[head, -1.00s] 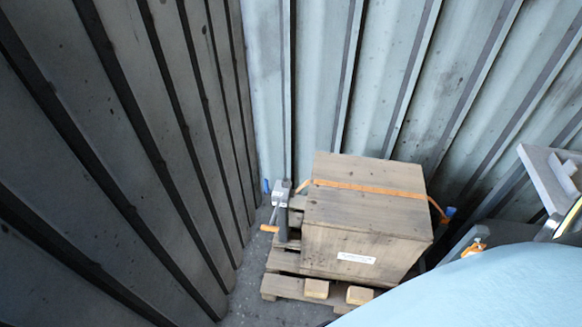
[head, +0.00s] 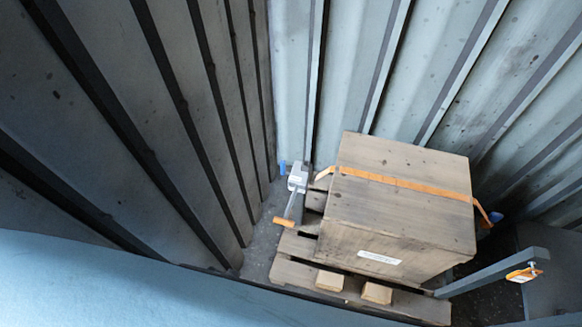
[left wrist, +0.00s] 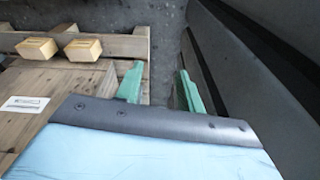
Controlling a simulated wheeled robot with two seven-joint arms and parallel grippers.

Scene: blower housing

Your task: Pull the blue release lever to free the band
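A wooden crate (head: 400,215) sits on a pallet, with an orange band (head: 405,184) across its top. At its left stands a grey post device (head: 298,178) with a small blue piece (head: 282,166) and an orange-handled crank (head: 284,221). Another blue piece (head: 496,216) shows at the band's right end; I cannot tell which blue piece is the release lever. In the left wrist view, my left gripper (left wrist: 157,88) has its green fingers apart, with floor visible between them. The crate (left wrist: 50,110) is left of the fingers. My right gripper is not in view.
The pallet (head: 410,303) has two wooden blocks (head: 330,281) at its front. Ribbed metal walls (head: 190,100) close in at the left and back. A grey bar (head: 490,275) with an orange-handled part stands at the right. A narrow floor strip (head: 258,245) lies left of the pallet.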

